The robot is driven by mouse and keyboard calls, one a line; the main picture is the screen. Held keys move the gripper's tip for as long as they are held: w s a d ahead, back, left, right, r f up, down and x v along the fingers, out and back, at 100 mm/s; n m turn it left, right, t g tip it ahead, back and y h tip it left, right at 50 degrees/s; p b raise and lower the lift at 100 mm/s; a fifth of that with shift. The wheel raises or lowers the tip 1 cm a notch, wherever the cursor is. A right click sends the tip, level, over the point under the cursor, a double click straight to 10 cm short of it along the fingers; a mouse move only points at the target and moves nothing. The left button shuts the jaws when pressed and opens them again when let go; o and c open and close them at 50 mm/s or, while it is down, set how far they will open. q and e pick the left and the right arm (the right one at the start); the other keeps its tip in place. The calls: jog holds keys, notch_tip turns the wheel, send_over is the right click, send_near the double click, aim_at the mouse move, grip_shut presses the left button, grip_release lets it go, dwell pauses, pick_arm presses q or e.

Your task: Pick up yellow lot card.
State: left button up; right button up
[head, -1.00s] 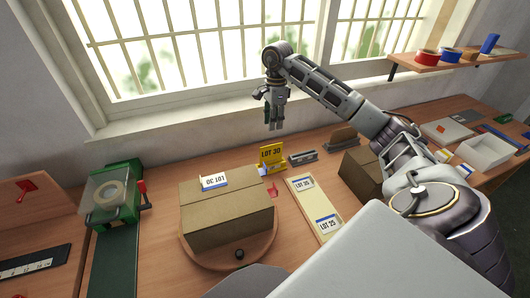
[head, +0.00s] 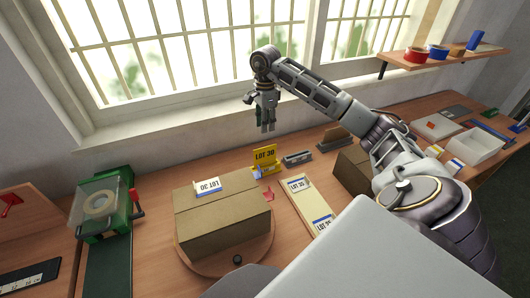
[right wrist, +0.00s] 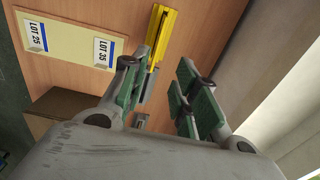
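In the right wrist view the yellow card (right wrist: 162,35) shows edge-on, ahead of the fingers. My right gripper (head: 266,127) hangs pointing down above and behind the card, apart from it. In the right wrist view its green-padded fingers (right wrist: 160,85) are spread, with nothing between them. My left gripper is not in view.
A cardboard box (head: 222,221) with a LOT 30 label sits on a round wooden turntable (head: 262,250). A cream board (head: 303,201) with LOT 35 and LOT 25 labels lies to the right. Grey holders (head: 297,157) stand beside the card. A green tape dispenser (head: 103,205) is at left.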

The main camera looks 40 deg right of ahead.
send_over(265, 148)
notch_tip(265, 148, down, 6)
jog(key=r, duration=0.1)
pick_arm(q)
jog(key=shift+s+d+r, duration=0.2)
pick_arm(e)
jog(key=shift+w+d+f, duration=0.15)
jog(key=shift+f, duration=0.3)
jog(key=shift+w+d+f, duration=0.15)
jog(key=shift+f, duration=0.25)
jog(key=shift+f, duration=0.1)
jog(key=shift+s+a+f+p, duration=0.15)
jog(key=shift+f+p, duration=0.25)
jog(key=shift+f, duration=0.3)
notch_tip(265, 148, down, 2)
jog(key=shift+a+f+p, duration=0.1)
jog(key=shift+p, duration=0.2)
jog(key=shift+f, duration=0.7)
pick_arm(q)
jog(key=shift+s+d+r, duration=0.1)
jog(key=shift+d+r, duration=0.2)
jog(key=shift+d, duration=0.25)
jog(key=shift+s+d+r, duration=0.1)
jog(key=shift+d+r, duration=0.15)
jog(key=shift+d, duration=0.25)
